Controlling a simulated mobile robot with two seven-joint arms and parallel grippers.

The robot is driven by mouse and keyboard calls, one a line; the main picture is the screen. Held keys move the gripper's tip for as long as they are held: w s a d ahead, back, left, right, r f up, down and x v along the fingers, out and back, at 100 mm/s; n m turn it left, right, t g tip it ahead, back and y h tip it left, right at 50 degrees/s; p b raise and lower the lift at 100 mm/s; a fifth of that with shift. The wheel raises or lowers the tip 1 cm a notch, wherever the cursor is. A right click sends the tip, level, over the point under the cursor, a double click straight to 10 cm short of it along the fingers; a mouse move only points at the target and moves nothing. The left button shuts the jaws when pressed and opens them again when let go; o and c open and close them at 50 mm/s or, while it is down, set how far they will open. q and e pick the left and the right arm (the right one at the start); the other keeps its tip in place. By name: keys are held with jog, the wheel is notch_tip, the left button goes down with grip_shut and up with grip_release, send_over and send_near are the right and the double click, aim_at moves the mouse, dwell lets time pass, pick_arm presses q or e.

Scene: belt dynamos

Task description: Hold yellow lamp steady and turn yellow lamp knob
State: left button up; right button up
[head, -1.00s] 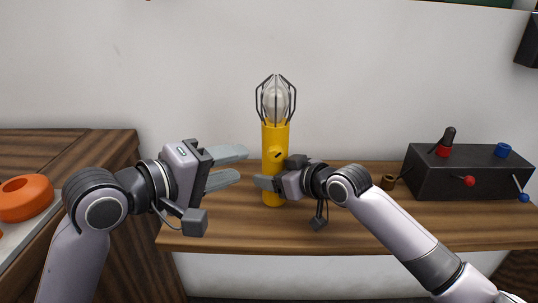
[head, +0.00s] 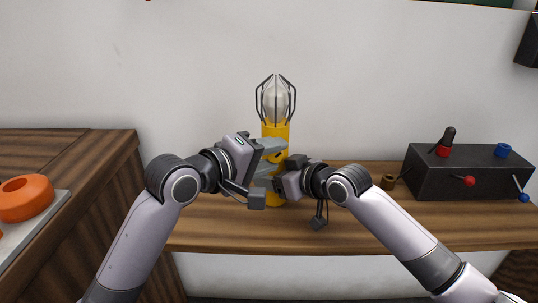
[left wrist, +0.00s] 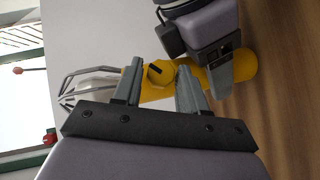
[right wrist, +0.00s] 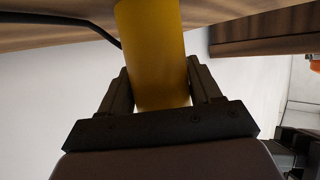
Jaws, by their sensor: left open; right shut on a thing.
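The yellow lamp (head: 276,131) stands upright on the wooden shelf, its bulb under a dark wire cage (head: 276,98). My right gripper (head: 268,185) is shut on the lamp's lower body; the right wrist view shows the yellow cylinder (right wrist: 155,60) between its fingers. My left gripper (head: 275,158) is open in front of the lamp's middle. In the left wrist view the round yellow knob (left wrist: 160,74) with a dark slot lies between the left fingers, apart from both as far as I can see. In the head view the left fingers mostly cover the knob.
The wooden shelf (head: 360,228) has free room in front of the lamp. An orange ring-shaped object (head: 25,198) lies at far left. My two grippers are very close together.

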pick_arm(q)
grip_shut()
pick_arm(e)
jog(key=shift+f, duration=0.15)
pick_arm(q)
jog(key=shift+r, duration=0.1)
jog(key=shift+d+r+m+g+y, duration=0.1)
jog(key=shift+m+g+y, duration=0.2)
jog(key=shift+m+y, duration=0.6)
jog(key=shift+d+r+m+g+y, duration=0.15)
jog(key=shift+m+g+y, duration=0.25)
jog(key=shift+y, duration=0.75)
jog(key=shift+d+r+m+g+y, duration=0.1)
jog(key=shift+m+g+y, duration=0.1)
jog(key=shift+m+y, duration=0.75)
grip_release()
